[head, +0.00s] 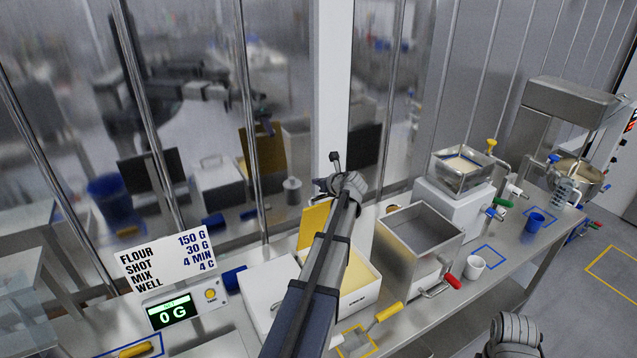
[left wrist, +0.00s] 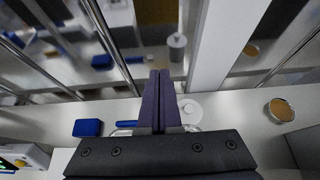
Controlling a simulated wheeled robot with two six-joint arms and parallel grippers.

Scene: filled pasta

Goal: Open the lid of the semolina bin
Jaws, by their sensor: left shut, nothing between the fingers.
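The semolina bin (head: 362,300) is a white box at the middle of the bench in the head view, with pale yellow contents showing inside. Its yellow lid (head: 314,222) stands raised at the back of the bin, partly behind my left arm. My left gripper (head: 335,158) is beyond and above the bin, near the glass wall, apart from the lid as far as I can see. In the left wrist view its two fingers (left wrist: 165,80) are together and empty. The lid cannot be made out there. My right arm shows at the bottom right; its gripper is out of view.
A closed white bin (head: 262,292) stands left of the semolina bin, a steel hopper (head: 428,230) to the right. A yellow-handled scoop (head: 388,312) lies in front. A scale display (head: 172,310) stands at left. The glass wall with reflections closes off the back.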

